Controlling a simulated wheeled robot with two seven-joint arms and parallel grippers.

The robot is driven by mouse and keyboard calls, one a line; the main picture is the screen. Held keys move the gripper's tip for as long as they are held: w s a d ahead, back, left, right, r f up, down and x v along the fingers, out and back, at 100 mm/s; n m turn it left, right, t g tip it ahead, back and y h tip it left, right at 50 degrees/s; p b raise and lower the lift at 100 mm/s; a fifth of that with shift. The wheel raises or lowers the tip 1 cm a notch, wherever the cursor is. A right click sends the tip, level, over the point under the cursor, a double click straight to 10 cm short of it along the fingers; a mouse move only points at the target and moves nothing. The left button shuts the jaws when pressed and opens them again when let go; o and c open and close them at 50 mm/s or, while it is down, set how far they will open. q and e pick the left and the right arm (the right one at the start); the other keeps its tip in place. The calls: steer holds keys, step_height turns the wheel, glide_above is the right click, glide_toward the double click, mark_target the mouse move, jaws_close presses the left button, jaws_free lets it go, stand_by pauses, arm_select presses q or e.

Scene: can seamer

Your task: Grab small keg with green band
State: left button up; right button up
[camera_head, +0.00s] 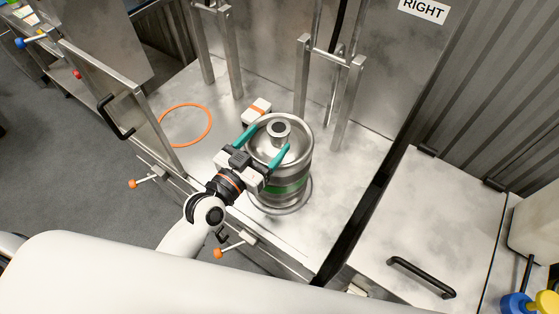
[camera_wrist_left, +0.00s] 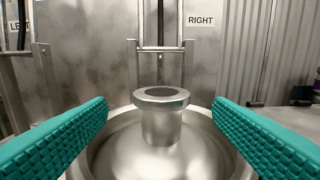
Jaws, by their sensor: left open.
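The small steel keg with a green band (camera_head: 295,170) stands upright on the metal platform in the head view. Its green band shows on the right side of its body; part of the keg is hidden behind my gripper. My left gripper (camera_head: 266,144) is over the top of the keg, with its teal fingers spread apart on either side of the neck. In the left wrist view the keg's neck (camera_wrist_left: 161,122) stands between the two open fingers (camera_wrist_left: 160,135), with a gap on both sides. My right gripper is not in view.
An orange ring (camera_head: 209,120) marks an empty spot on the platform to the left. Metal posts (camera_head: 347,105) stand behind the keg, beside a panel with a RIGHT sign (camera_head: 424,10). A door with a black handle (camera_head: 115,117) stands at the left. A flat lid (camera_head: 400,225) lies to the right.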

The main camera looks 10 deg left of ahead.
mark_target(279, 127)
arm_select(q)
steer(key=shift+w+d, duration=0.15)
steer(key=shift+w, duration=0.15)
steer(key=p+x, duration=0.1)
steer(key=x, duration=0.3)
steer(key=shift+w+d, duration=0.15)
steer(key=shift+w, duration=0.2)
steer(key=shift+s, duration=0.1)
steer(key=shift+c, duration=1)
jaws_close()
steer(key=shift+r, duration=0.2)
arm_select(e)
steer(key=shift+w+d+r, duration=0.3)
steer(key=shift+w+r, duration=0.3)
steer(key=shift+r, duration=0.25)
